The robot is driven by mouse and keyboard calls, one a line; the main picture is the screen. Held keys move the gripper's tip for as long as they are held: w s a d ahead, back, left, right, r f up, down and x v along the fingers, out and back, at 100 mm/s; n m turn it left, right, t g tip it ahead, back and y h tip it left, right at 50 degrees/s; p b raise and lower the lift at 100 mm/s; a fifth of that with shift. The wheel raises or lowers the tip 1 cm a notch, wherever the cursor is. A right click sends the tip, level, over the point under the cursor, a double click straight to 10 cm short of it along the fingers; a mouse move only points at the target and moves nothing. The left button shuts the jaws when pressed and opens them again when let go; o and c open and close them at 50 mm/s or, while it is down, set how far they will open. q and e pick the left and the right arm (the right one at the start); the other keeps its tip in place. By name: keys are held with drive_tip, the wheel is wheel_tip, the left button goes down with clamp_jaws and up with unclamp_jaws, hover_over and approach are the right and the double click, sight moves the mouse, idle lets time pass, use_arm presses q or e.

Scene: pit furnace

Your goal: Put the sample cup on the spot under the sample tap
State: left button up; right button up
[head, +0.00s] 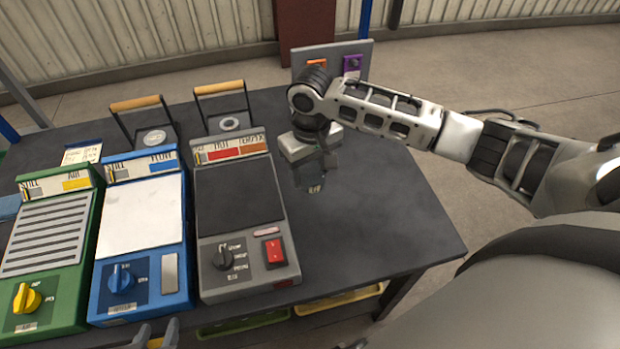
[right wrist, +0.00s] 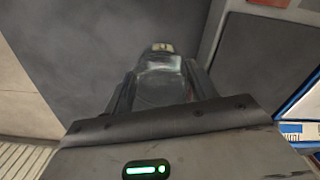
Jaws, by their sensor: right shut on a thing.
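The sample cup appears to be the clear, glassy vessel (head: 314,181) in my right gripper (head: 313,163). The gripper points down over the right part of the dark table, and I cannot tell whether the cup touches the table. In the right wrist view the cup (right wrist: 160,78) sits between the two fingers of the gripper (right wrist: 160,92). My left gripper (head: 156,335) shows only its fingertips at the bottom edge, apart and with nothing visible held. A grey panel (head: 362,50) with orange and purple parts stands behind my right wrist. I cannot make out the sample tap or its spot.
On the dark table (head: 400,225), green (head: 62,290), blue (head: 170,245) and grey (head: 205,292) devices stand left of the cup. Two wooden-handled holders (head: 135,103) (head: 219,87) stand behind them. The table's right part is clear. Trays (head: 340,300) show below its front edge.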

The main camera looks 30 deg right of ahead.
sight(311, 172)
drive_tip(key=shift+w+d+f, duration=0.2)
drive_tip(key=shift+w+f, duration=0.15)
drive_tip(key=shift+f, duration=0.15)
drive_tip(key=shift+w+d+f, duration=0.15)
drive_tip(key=shift+w+f, duration=0.2)
drive_tip(key=shift+f, duration=0.15)
drive_tip(key=shift+w+f+b, duration=0.1)
drive_tip(key=shift+f+b, duration=0.25)
drive_tip(key=shift+f, duration=1.3)
drive_tip(key=shift+f, duration=0.1)
drive_tip(key=o, duration=1)
